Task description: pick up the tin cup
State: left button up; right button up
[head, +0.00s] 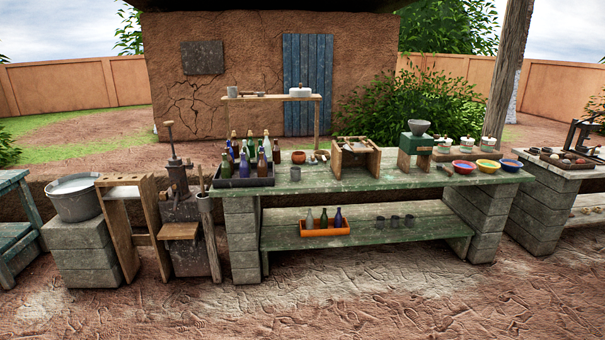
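A small grey metal-looking cup (295,174) stands upright on the green worktop, just right of the bottle tray. Several other small dark grey cups, such as this one on the lower shelf (395,221), stand in a group right of the orange crate. A light grey mug (232,92) stands on the wooden shelf at the back wall. I cannot tell from their look which one is the tin cup. Neither of my grippers is in view.
The long green table (350,183) holds a dark tray of bottles (243,182), a wooden frame (356,160), a green grinder (418,145) and coloured bowls (464,167). An orange crate (325,230) sits below. A metal tub (74,198) stands left. The ground in front is clear.

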aim_at(296, 174)
jog(key=i+l, duration=0.1)
jog(key=i, duration=2.15)
jog(key=i+l+u, duration=0.1)
jog(key=i+u, duration=0.3)
jog(key=i, duration=0.15)
jog(key=i+l+u, duration=0.25)
jog(key=i+u, duration=0.2)
jog(key=i+l+u, duration=0.4)
jog(key=i, duration=0.2)
